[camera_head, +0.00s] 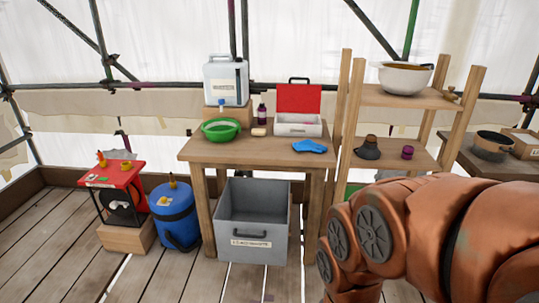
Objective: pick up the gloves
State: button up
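The gloves (309,146) look like a small flat blue bundle lying on the wooden table (250,156), near its front right edge. They lie in front of the open box with the red lid. I cannot make out separate gloves at this size. My orange arm fills the lower right of the head view, in front of the shelf. My gripper is not in view, so its state does not show. The gloves are fully visible, with nothing in front of them.
On the table stand a green bowl (221,130), a white canister (226,81) and an open red-lidded box (298,123). A grey bin (252,219) stands below. A wooden shelf (394,97) rises at the right. A blue drum (175,215) stands at the left.

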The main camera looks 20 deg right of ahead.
aim_at(308, 145)
jog(key=u, duration=1.1)
jog(key=i, duration=1.75)
jog(key=z, duration=1)
jog(key=i, duration=0.85)
jog(key=z, duration=0.95)
jog(key=i, duration=0.2)
jog(key=z, duration=0.25)
